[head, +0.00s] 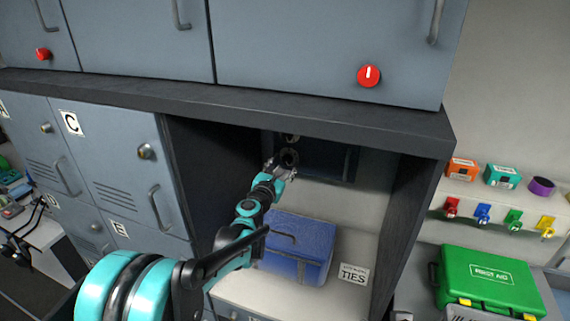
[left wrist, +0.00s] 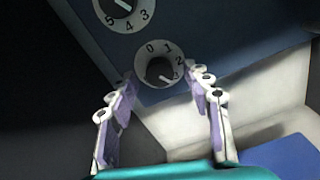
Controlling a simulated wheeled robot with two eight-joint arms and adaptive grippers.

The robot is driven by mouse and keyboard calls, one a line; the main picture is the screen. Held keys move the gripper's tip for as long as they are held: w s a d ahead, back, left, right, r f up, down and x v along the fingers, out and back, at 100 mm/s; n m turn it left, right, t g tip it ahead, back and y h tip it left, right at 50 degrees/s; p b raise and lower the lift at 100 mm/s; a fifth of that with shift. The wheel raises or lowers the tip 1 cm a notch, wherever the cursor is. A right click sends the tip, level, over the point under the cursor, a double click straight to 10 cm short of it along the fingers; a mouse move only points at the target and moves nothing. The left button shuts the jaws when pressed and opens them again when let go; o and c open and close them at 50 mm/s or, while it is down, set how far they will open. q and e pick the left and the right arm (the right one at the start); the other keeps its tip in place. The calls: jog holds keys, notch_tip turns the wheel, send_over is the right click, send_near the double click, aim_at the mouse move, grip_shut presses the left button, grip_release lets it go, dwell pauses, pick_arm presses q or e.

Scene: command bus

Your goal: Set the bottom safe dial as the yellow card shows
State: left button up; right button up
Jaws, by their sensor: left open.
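The dark blue safe (head: 325,160) sits in the open cubby. Its bottom dial (left wrist: 158,72) has a dark knob on a pale numbered ring, with 0, 1 and 2 readable. The knob's white mark points to the lower right, close to the 2 or the number below it; I cannot tell which. Another dial (left wrist: 122,8) is above it, partly cut off. My left gripper (head: 279,172) is at the bottom dial. In the left wrist view its open fingers (left wrist: 163,80) are on either side of the dial, with no clear contact. I see no yellow card. My right gripper is not in view.
A blue case (head: 298,245) stands below the safe, with a TIES label (head: 353,273) to its right. The dark cubby walls (head: 405,215) and top ledge (head: 300,118) hem in the arm. A green first-aid box (head: 490,278) is at the right.

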pick_arm(q)
jog(key=shift+w+d, duration=0.1)
jog(key=shift+w, duration=0.3)
grip_shut()
